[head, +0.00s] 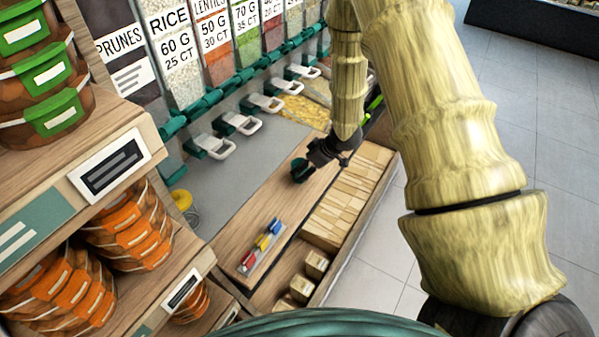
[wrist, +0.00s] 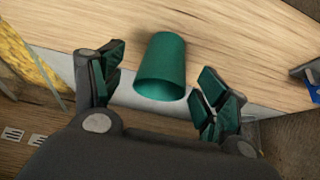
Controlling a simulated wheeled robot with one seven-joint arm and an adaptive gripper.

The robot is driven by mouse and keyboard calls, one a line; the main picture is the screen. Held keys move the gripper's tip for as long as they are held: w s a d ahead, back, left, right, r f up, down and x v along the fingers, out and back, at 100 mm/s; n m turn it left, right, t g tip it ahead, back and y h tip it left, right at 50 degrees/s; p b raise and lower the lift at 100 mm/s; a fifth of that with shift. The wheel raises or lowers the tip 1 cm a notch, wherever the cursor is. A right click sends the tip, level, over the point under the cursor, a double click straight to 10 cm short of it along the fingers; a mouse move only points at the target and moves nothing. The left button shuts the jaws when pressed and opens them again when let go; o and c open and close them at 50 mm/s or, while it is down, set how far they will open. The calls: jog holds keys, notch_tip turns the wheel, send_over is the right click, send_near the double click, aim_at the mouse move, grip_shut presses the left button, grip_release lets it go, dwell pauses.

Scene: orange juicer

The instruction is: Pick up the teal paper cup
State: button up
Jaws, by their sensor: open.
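The teal paper cup (wrist: 162,60) is on the light wooden surface in the wrist view, its wider end towards my gripper. I cannot tell for sure whether it stands or lies. My gripper (wrist: 158,82) is open, with one dark-and-teal finger to the left of the cup and one to the right. Gaps show between the cup and both fingers. In the head view, my gripper (head: 322,152) is over the far part of the wooden counter. A small dark teal shape (head: 299,171) beside it may be the cup or a finger.
The wooden counter (head: 262,205) holds a small rack of red, yellow and blue items (head: 262,246) nearer the front. Bulk dispensers with white scoops (head: 238,123) line the back. Wooden boxes (head: 345,205) fill the right side. Shelves with orange containers (head: 130,235) stand at left.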

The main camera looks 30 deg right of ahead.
jog(key=shift+a+p+x, duration=0.2)
jog(key=shift+p+x, duration=0.15)
jog(key=shift+x, duration=1.55)
jog(key=shift+s, duration=0.1)
jog(key=c, duration=0.8)
